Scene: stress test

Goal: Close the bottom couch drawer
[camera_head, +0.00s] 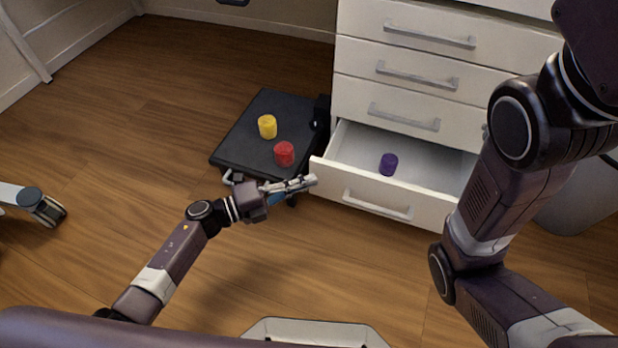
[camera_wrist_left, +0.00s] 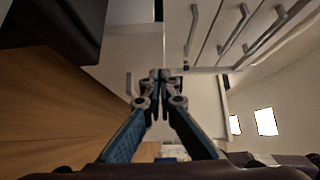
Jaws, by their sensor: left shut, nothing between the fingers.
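The white bottom drawer (camera_head: 385,201) stands pulled open from the white chest of drawers (camera_head: 350,62). A purple cylinder (camera_head: 389,164) is inside it. My left gripper (camera_head: 312,181) is shut and empty, close to the left end of the drawer front. I cannot tell whether it touches it. In the left wrist view my left gripper (camera_wrist_left: 160,76) points toward the white drawer front, with the chest's handles above right. My right arm crosses the right of the head view, but its gripper is out of the picture.
A black low platform (camera_head: 240,140) with a yellow cylinder (camera_head: 267,126) and a red cylinder (camera_head: 284,153) stands left of the drawer. A grey bin (camera_head: 580,205) is at the right. A wheeled base (camera_head: 40,205) is at the far left. The wooden floor between is free.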

